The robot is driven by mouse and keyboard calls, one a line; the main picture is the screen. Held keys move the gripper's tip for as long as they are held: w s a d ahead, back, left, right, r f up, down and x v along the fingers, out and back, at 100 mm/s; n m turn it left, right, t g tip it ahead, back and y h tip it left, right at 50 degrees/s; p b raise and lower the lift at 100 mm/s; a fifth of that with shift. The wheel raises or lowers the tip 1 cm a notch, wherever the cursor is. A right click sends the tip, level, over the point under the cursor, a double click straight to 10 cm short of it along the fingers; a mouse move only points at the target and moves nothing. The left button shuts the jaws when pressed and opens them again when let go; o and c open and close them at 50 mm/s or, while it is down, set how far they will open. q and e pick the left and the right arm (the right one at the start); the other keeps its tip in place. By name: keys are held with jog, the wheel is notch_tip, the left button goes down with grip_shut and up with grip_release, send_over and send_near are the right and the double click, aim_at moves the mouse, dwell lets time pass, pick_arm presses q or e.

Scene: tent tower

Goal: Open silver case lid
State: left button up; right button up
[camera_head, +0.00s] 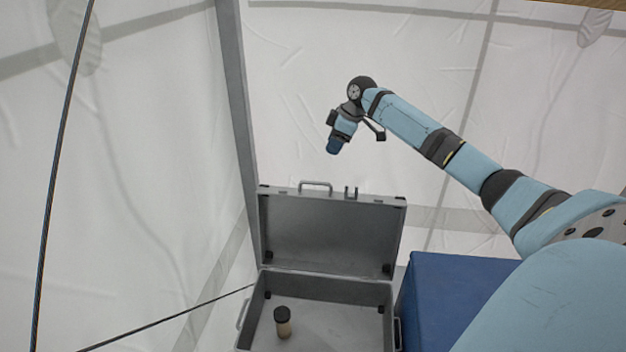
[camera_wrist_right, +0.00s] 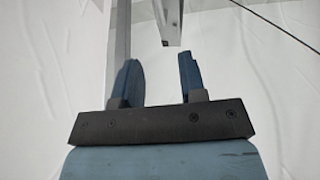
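The silver case (camera_head: 325,287) stands at the lower middle of the head view. Its lid (camera_head: 330,235) is raised and stands roughly upright at the back, with a handle and latch parts along its top edge. My right gripper (camera_head: 334,146) is above the lid's top edge and apart from it, pointing down. In the right wrist view my right gripper (camera_wrist_right: 159,72) has its two blue fingers apart with nothing held between them. A grey edge (camera_wrist_right: 170,20) shows beyond the fingers; I cannot tell what it belongs to. My left gripper is not in view.
A small bottle with a dark cap (camera_head: 283,322) stands inside the case. A blue box (camera_head: 450,290) is right of the case. A grey pole (camera_head: 238,110) rises behind its left side. White tent walls (camera_head: 150,120) surround the scene, and dark cords cross at left.

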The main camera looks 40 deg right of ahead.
jog(key=p+x, duration=0.1)
jog(key=x, duration=1.2)
jog(key=shift+w+f, duration=0.1)
jog(key=shift+f, duration=0.2)
grip_shut()
